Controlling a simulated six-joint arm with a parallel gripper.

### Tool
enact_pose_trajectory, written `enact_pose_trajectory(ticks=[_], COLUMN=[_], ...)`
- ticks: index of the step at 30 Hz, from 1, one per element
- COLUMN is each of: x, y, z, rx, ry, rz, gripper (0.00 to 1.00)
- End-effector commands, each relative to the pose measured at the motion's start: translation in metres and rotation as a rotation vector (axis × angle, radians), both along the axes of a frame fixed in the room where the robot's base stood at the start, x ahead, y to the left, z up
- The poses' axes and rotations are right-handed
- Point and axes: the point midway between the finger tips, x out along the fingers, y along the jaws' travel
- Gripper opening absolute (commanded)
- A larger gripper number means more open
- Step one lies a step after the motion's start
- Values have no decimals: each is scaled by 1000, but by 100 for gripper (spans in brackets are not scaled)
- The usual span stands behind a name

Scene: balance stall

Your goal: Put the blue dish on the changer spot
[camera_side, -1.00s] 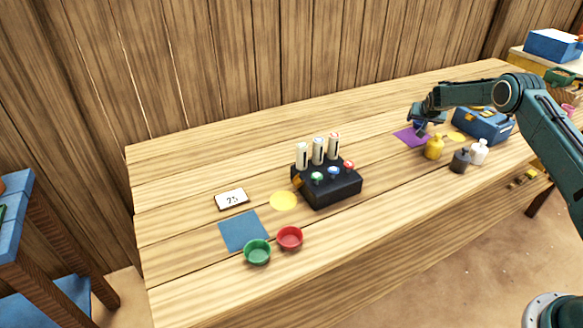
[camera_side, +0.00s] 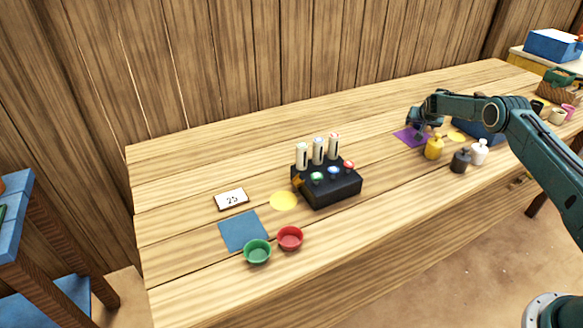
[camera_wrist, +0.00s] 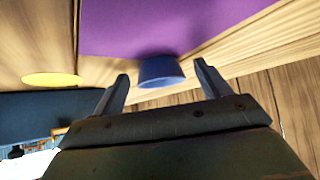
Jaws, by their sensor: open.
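The blue dish (camera_wrist: 160,73) shows in the wrist view between the two fingers of my open gripper (camera_wrist: 161,70), at the edge of a purple mat (camera_wrist: 150,25). I cannot tell whether either finger touches it. In the side view my gripper (camera_side: 424,122) is low over the purple mat (camera_side: 410,138), and the dish is mostly hidden there. A yellow round spot (camera_side: 284,201) lies on the table beside a black device (camera_side: 330,187) with upright white tubes and coloured buttons. Another yellow spot (camera_side: 457,137) lies right of the purple mat; it also shows in the wrist view (camera_wrist: 52,79).
A green dish (camera_side: 257,252) and a red dish (camera_side: 290,238) stand by a blue mat (camera_side: 243,231). A card (camera_side: 231,199) reads 25. Yellow (camera_side: 433,148), dark (camera_side: 460,161) and white (camera_side: 479,152) bottles stand near my gripper. A blue box (camera_side: 478,130) is partly behind my arm.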

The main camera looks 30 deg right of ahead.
Motion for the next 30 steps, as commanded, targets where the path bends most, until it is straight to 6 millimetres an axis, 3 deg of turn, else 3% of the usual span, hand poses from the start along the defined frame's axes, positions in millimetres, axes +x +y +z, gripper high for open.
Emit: enact_pose_trajectory(ticks=[6,13,15,23,30], x=[0,0,0,0,0], y=[0,0,0,0,0], z=[0,0,0,2,15], rx=[0,0,-1,-1,-1], ry=[0,0,-1,-1,-1], rz=[0,0,0,0,0], gripper=[74,29,25,25,25])
